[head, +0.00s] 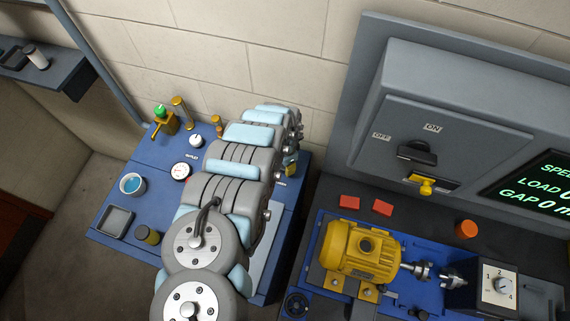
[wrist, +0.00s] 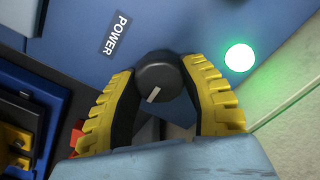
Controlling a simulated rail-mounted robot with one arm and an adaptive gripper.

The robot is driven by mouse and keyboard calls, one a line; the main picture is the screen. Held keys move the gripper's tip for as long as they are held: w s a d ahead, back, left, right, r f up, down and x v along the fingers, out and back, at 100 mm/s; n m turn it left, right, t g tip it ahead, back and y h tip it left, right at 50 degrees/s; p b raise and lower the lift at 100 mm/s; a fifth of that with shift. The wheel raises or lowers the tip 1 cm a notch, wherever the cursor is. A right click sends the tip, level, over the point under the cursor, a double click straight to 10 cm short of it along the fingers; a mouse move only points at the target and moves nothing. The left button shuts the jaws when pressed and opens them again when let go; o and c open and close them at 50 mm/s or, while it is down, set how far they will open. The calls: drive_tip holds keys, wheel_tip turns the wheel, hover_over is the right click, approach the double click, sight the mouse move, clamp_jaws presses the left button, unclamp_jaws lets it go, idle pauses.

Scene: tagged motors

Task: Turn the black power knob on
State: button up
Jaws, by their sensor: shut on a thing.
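The black power knob (wrist: 163,74) is in the wrist view, round with a white pointer line that slants down and left in the picture. It sits on a blue panel beside a white-on-grey POWER label (wrist: 116,34). My gripper (wrist: 160,72) has its two yellow ridged fingers on either side of the knob, shut on it. A round lamp (wrist: 239,57) to the right of the knob glows bright green-white. In the head view, my arm hides the knob and my gripper.
The blue bench (head: 112,235) holds gauges, small valves and a cup (head: 131,184). To the right stand a yellow motor (head: 360,250), a grey switch box (head: 440,110) with an ON/OFF lever, a lit display (head: 530,185) and a numbered dial (head: 500,285).

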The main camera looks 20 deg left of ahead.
drive_tip(key=shift+m, duration=0.5)
drive_tip(key=o, duration=1.3)
drive_tip(key=shift+c, duration=0.2)
wheel_tip(320, 180, up, 12)
idle(0.3)
idle(0.4)
